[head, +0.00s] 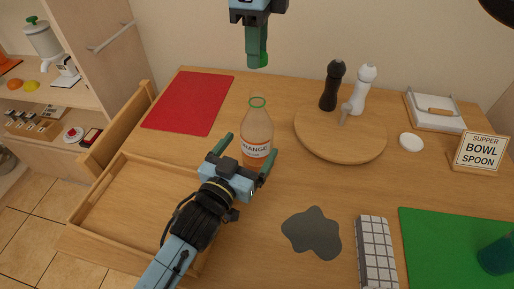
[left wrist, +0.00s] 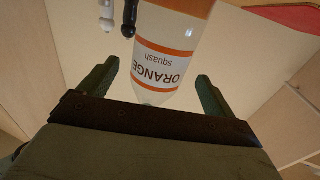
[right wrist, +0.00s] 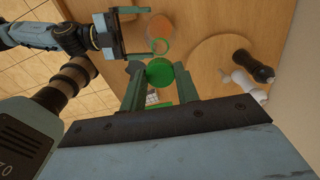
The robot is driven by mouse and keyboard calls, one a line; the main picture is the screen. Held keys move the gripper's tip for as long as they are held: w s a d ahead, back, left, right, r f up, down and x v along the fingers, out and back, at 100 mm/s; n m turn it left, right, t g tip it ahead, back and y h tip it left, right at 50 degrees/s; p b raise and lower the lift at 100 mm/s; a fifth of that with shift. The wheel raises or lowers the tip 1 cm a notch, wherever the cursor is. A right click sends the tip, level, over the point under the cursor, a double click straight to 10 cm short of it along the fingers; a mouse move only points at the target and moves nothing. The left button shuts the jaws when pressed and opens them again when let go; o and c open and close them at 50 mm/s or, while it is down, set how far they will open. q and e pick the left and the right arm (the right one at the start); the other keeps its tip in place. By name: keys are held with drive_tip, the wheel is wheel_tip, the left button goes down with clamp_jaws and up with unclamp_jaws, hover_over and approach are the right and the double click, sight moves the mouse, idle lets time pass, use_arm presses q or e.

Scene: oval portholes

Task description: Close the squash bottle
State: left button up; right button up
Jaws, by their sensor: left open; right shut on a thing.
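The orange squash bottle (head: 257,135) stands upright on the table, its green-ringed mouth open at the top. In the left wrist view its label (left wrist: 160,65) lies between the fingers. My left gripper (head: 243,160) is open around the lower bottle, with a finger on each side; I cannot tell if they touch it. My right gripper (head: 257,58) is shut on a green cap (right wrist: 160,71) and holds it above the bottle.
A wooden tray (head: 95,190) lies left of the bottle, and a red mat (head: 190,102) behind it. A round board (head: 310,140) with black (head: 332,85) and white (head: 361,90) mills stands right. A grey spill (head: 312,232) and tiled strip (head: 375,250) lie in front.

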use_arm(q)
drive_tip(key=x, duration=0.6)
drive_tip(key=shift+w+d, duration=0.2)
drive_tip(key=shift+w, duration=0.05)
drive_tip(key=c, duration=1.5)
drive_tip(key=shift+o, duration=0.2)
use_arm(e)
hover_over(257, 95)
drive_tip(key=shift+f, duration=2.5)
